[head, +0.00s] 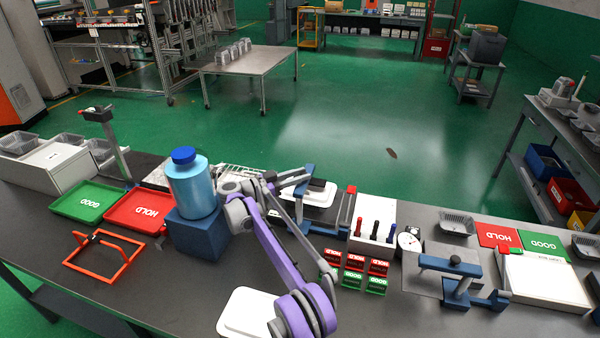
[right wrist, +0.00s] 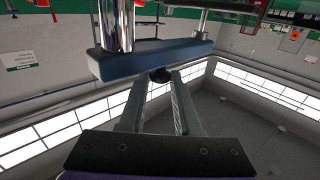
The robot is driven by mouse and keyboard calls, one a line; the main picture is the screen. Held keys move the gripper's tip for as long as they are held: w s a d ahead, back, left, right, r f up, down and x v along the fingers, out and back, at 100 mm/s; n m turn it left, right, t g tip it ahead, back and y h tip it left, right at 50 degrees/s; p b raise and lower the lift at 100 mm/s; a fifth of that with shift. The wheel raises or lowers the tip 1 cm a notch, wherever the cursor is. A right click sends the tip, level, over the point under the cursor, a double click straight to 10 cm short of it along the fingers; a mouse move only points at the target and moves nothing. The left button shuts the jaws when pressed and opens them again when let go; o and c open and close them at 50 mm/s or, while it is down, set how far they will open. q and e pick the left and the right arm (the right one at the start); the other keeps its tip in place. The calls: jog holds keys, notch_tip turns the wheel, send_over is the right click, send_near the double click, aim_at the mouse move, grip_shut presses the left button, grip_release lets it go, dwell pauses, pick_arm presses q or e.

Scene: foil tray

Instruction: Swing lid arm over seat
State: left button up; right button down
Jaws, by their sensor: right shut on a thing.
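The blue lid arm (head: 298,175) stands on a blue-framed fixture at the middle of the bench, behind my purple arm. In the right wrist view the blue bar (right wrist: 150,60) crosses above my fingers, with a bright metal cylinder (right wrist: 117,24) beside it. My right gripper (head: 270,178) is at the left end of the lid arm. Its fingers (right wrist: 160,80) are shut on a small black knob (right wrist: 160,75) under the bar. A white tray-like piece (head: 318,195) lies below the lid arm, partly covered; I cannot make out the seat clearly. My left gripper is not in view.
A blue bottle (head: 190,185) on a dark blue block (head: 198,235) stands just left of my gripper. Green (head: 88,203) and red (head: 138,210) trays lie farther left. A marker holder (head: 374,212) and a second blue fixture (head: 452,268) stand to the right.

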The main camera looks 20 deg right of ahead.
jog(key=shift+d+r, duration=0.1)
jog(key=shift+r, duration=0.1)
jog(key=c, duration=0.6)
grip_release()
jog(key=shift+f, duration=0.1)
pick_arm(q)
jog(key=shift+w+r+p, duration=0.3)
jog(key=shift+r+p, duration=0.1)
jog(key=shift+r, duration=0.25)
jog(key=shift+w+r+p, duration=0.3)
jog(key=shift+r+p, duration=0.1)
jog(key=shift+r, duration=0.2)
pick_arm(e)
notch_tip(320, 180, up, 10)
